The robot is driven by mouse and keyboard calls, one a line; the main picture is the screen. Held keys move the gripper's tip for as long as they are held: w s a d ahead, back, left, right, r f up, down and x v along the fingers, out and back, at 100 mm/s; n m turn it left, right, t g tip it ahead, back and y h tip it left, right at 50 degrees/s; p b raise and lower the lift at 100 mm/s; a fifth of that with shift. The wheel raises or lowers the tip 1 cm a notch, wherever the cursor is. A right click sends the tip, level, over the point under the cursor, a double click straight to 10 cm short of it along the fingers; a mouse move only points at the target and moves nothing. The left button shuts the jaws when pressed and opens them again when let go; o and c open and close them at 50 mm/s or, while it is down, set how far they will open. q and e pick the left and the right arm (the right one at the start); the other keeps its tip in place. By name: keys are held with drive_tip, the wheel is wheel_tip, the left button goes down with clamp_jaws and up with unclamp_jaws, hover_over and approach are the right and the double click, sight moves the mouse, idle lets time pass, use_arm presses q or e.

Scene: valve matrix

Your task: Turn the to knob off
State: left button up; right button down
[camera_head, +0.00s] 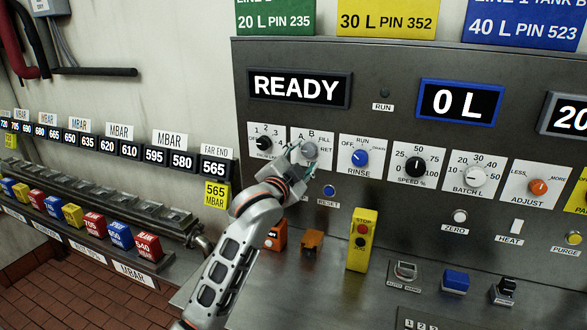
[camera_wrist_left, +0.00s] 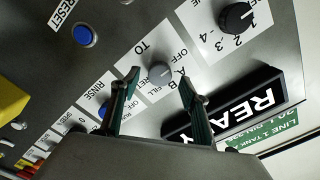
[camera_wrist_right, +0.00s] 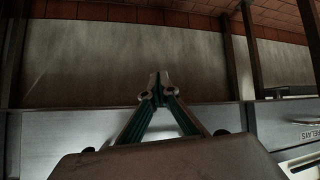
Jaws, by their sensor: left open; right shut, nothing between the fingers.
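The TO knob is a round grey knob (camera_head: 310,150) on a white plate in the panel's upper row, with A, B, FILL and OFF printed around it. It also shows in the left wrist view (camera_wrist_left: 159,74), where its pointer is too small to read. My left gripper (camera_head: 292,157) is at this plate and partly covers it. In the left wrist view it is open, its two fingers on either side of the knob, with gaps visible. I cannot tell how deep the tips reach. My right gripper (camera_wrist_right: 158,82) is shut and empty, away from the panel.
The black selector knob (camera_head: 264,143) is left of the TO knob and the blue RINSE knob (camera_head: 360,158) is right of it. A blue button (camera_head: 329,191) and a yellow stop box (camera_head: 362,240) sit below. The READY display (camera_head: 299,88) is above.

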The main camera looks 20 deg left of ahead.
use_arm(q)
drive_tip(key=s, duration=0.9)
drive_tip(key=shift+a, duration=0.15)
drive_tip(key=shift+s, duration=0.1)
